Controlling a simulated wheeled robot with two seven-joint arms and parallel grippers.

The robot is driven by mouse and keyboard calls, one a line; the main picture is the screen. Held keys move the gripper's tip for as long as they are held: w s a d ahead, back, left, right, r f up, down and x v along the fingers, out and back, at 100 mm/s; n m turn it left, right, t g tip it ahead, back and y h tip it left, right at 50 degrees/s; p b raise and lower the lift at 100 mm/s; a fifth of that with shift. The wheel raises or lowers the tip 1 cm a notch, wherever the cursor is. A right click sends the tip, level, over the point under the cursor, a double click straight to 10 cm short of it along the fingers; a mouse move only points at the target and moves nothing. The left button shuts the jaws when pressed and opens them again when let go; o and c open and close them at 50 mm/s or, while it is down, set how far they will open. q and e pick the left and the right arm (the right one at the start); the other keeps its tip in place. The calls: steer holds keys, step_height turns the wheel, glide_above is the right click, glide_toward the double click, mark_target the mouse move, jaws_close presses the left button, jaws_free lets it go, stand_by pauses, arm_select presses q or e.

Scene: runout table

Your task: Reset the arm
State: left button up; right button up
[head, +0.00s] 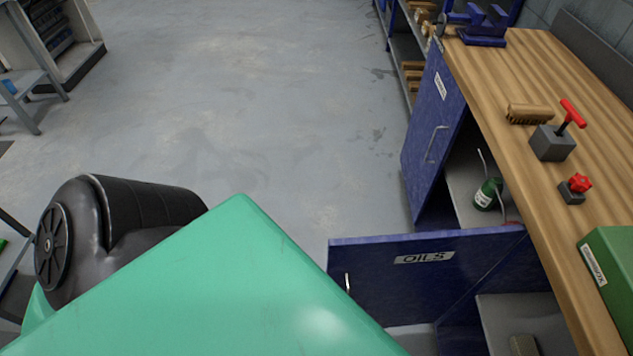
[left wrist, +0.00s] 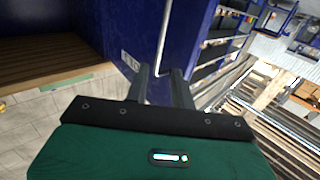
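My left gripper (left wrist: 160,72) shows in the left wrist view, with its two dark fingers apart. A pale upright bar handle (left wrist: 164,35) on a blue cabinet panel (left wrist: 194,35) reaches down to the gap between the fingertips. I cannot tell whether the fingers touch it. In the head view a large green and black arm section of mine fills the lower left, and no gripper shows. My right gripper is in neither view.
The blue OILS door (head: 390,285) stands open across the lower middle. A second blue door (head: 433,130) is also open, with a green bottle (head: 487,194) inside. The wooden bench (head: 540,85) carries a brush, a red-handled block and a green box. Grey floor (head: 250,90) is clear.

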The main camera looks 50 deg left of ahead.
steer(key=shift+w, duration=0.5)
